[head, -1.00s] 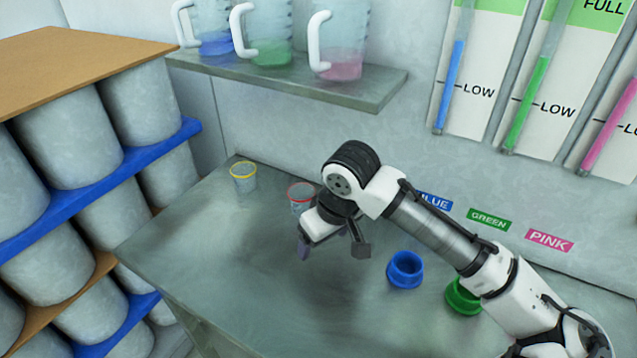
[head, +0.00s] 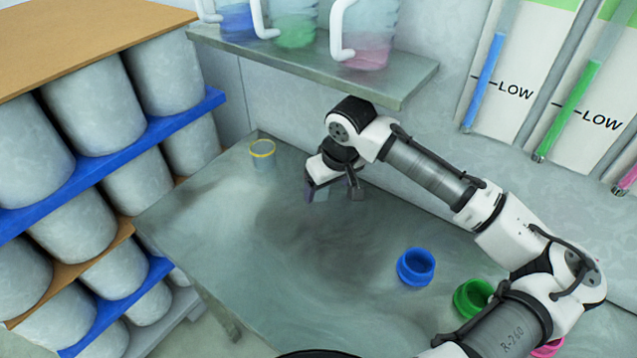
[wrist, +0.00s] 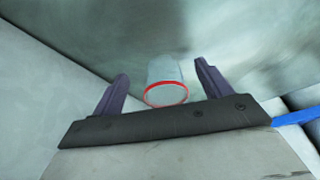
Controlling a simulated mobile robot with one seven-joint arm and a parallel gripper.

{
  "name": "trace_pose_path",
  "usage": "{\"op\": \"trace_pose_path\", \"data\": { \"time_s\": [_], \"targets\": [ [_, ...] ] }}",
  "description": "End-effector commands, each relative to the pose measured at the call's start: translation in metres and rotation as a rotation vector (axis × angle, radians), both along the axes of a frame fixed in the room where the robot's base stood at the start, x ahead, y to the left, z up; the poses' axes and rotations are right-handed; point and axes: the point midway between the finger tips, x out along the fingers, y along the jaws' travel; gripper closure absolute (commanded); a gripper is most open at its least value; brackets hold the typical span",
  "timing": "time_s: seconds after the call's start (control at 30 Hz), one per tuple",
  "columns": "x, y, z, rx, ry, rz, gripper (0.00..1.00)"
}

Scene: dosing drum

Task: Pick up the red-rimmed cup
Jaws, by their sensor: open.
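The red-rimmed cup (wrist: 165,72) is a pale, translucent cup with a red rim. In the wrist view it shows between the two dark fingers of my gripper (wrist: 159,72), with its rim toward the camera. I see gaps on both sides of it; the gap to the right finger looks smaller. In the head view my gripper (head: 333,188) is open over the back of the table, and it hides the cup. The frames do not clearly show how deep the cup sits between the fingers.
A yellow-rimmed cup (head: 262,155) stands to the left on the table (head: 270,270). A shelf (head: 330,68) with jugs hangs above the back. The table's front middle is clear.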

Motion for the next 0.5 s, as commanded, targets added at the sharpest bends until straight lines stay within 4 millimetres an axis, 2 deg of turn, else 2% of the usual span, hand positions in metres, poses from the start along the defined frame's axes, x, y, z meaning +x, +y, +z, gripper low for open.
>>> {"op": "trace_pose_path", "data": {
  "time_s": [0.23, 0.5],
  "targets": [
    [0.036, 0.023, 0.004, -0.002, 0.000, 0.002, 0.23],
    [0.037, 0.023, -0.011, 0.001, -0.001, -0.001, 0.23]
  ]
}}
